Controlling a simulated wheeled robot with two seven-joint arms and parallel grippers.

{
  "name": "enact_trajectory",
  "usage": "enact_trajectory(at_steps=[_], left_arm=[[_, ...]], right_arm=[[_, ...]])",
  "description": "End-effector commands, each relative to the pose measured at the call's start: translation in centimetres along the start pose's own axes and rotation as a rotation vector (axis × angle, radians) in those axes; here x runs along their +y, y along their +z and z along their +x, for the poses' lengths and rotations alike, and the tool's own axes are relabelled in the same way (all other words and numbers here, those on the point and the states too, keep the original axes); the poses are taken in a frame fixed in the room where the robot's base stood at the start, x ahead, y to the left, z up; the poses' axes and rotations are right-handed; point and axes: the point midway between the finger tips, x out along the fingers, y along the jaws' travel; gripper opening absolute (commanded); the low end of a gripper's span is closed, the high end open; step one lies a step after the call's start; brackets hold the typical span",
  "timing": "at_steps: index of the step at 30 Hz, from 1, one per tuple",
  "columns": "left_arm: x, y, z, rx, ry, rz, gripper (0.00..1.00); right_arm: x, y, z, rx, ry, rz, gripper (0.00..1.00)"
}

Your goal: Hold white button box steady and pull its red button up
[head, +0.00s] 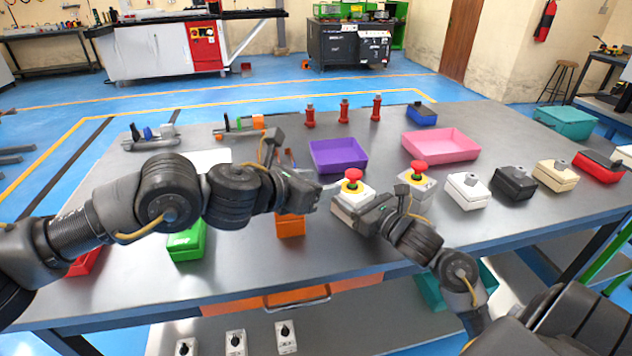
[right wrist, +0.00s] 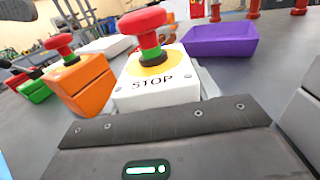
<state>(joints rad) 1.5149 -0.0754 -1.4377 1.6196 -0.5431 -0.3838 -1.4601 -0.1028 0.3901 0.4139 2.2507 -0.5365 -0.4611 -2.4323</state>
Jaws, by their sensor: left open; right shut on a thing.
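The white button box (head: 342,212) stands near the middle of the table, with a red mushroom button (head: 352,174) over a yellow disc on top. In the right wrist view the white box (right wrist: 165,95) shows the word STOP, and a green collar shows under its red button (right wrist: 143,20). My right gripper (head: 358,212) is shut on the white box low at its near side; its fingertips are partly hidden. My left gripper (head: 328,188) is open just left of the red button, at about the height of the box top. I cannot tell whether it touches the box.
A grey box with a red button (head: 418,168) stands close on the right. An orange box (right wrist: 82,85) stands left of the white box in the right wrist view. A purple tray (head: 338,155) and a pink tray (head: 441,145) lie behind. More boxes line the right.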

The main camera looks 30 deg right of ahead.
Motion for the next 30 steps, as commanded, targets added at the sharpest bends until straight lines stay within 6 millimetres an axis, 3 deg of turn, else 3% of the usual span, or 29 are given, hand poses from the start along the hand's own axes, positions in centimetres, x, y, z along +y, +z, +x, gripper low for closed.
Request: enact_trajectory(at_steps=[4,5,10,21,30], left_arm=[[0.0,0.0,0.0,0.000,0.000,0.000,0.54],[0.0,0.0,0.0,0.000,0.000,0.000,0.54],[0.0,0.0,0.0,0.000,0.000,0.000,0.54],[0.0,0.0,0.1,0.000,0.000,0.000,0.54],[0.0,0.0,0.1,0.000,0.000,0.000,0.54]], right_arm=[[0.0,0.0,0.0,-0.001,-0.001,0.000,0.31],[0.0,0.0,0.0,-0.001,-0.001,0.000,0.62],[0.0,0.0,0.0,-0.001,-0.001,0.000,0.85],[-0.1,-0.1,-0.6,0.001,-0.001,-0.001,0.85],[0.0,-0.1,-6.2,0.004,-0.001,-0.003,0.85]])
